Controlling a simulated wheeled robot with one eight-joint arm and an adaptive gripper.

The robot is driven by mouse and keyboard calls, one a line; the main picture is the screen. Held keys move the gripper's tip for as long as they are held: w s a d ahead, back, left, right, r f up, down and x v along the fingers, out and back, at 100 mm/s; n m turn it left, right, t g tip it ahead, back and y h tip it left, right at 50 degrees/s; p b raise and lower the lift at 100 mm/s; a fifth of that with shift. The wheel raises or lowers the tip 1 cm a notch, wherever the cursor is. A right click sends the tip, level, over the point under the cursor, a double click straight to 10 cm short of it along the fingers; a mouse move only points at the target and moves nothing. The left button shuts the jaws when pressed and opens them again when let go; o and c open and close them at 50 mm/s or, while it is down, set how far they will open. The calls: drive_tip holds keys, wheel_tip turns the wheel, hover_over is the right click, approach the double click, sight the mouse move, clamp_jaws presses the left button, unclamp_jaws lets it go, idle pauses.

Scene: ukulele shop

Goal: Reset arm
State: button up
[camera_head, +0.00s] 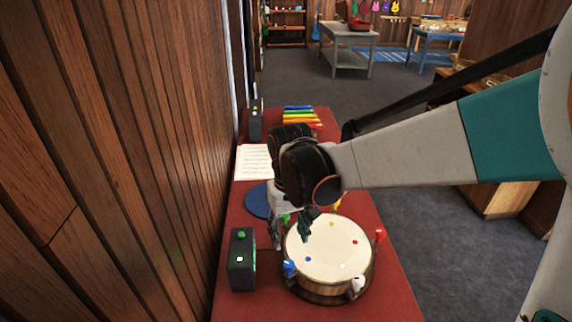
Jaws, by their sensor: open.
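My gripper (291,236) hangs from my arm over the left side of a round drum-like piece (331,256) with a cream top and a wooden side. Its fingers are apart, one near the drum's left edge and the other over the top; nothing shows between them. The top carries small coloured dots, and coloured pegs sit around its rim, including a red peg (379,234), a blue peg (289,268) and a white peg (357,283). My wrist hides part of the table behind. I cannot tell whether a fingertip touches the drum.
The red table (391,299) runs along a wooden wall (110,150) on the left. A dark box (242,260) with a green button, a blue disc (257,201), a paper sheet (253,162), a coloured xylophone (299,116) and another dark box (255,120) stand on it. Grey floor lies beyond.

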drive_tip(key=shift+d+r, duration=0.1)
drive_tip(key=s+d+r+m+t, duration=0.2)
drive_tip(key=s+d+r+t, duration=0.5)
drive_tip(key=s+d, duration=0.6)
wheel_tip(320, 180, up, 2)
drive_tip(key=shift+d+r+m, duration=0.1)
drive_tip(key=shift+d+m, duration=0.2)
drive_tip(key=shift+d, duration=0.3)
